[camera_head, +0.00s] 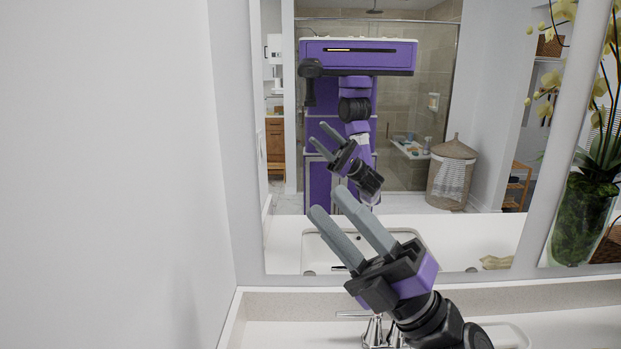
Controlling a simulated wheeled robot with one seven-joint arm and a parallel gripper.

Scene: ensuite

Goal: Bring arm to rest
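My gripper (329,201) is raised above the sink counter, in front of the mirror. Its two grey fingers point up and to the left. They stand apart with a clear gap and nothing between them, so it is open and empty. My black and purple wrist reaches up from the lower right of the picture. The rest of my arm is out of view, apart from what shows in the mirror. The mirror (470,232) shows my purple body with the arm bent in front of it and the gripper open.
A chrome faucet (374,331) stands below my gripper on the white counter (275,335). A plain wall (120,170) is at the left. The mirror reflects a lidded wicker basket, a glass shower and a vase of yellow flowers.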

